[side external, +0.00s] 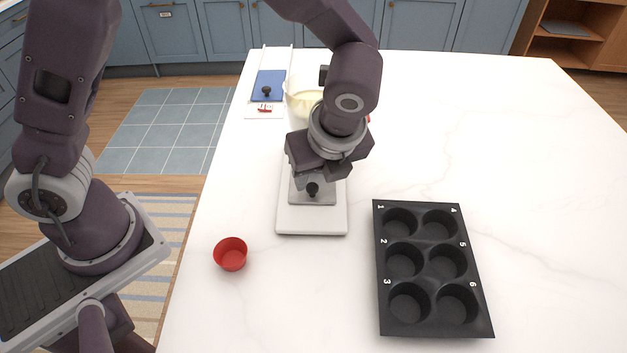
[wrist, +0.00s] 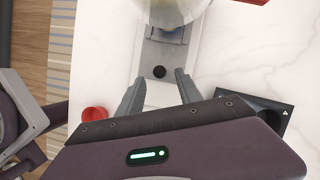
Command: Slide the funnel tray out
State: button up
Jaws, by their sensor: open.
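A grey tray plate (side external: 325,196) with a black knob (side external: 312,189) lies on a white base (side external: 312,222), which I take for the funnel tray and its stand. The wrist view shows the plate (wrist: 153,54), the knob (wrist: 159,72) and the base (wrist: 157,98). My gripper (wrist: 160,80) is open, its two grey fingers apart with the knob between their tips or just beyond; contact is not visible. In the side view my gripper (side external: 316,172) hangs over the plate and hides its back part. A pale, rounded funnel or bowl (wrist: 176,10) stands above the plate's far end.
A red cup (side external: 231,254) stands left of the base. A black muffin tin (side external: 435,270) with numbered cups lies to the right. Behind are a bowl of cream-coloured stuff (side external: 304,104) and a blue panel (side external: 268,80) with a black knob. The right counter is clear.

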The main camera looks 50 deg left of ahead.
aim_at(313, 186)
jog(key=x, duration=0.4)
grip_shut()
jog(key=shift+r, duration=0.1)
dwell(1.3)
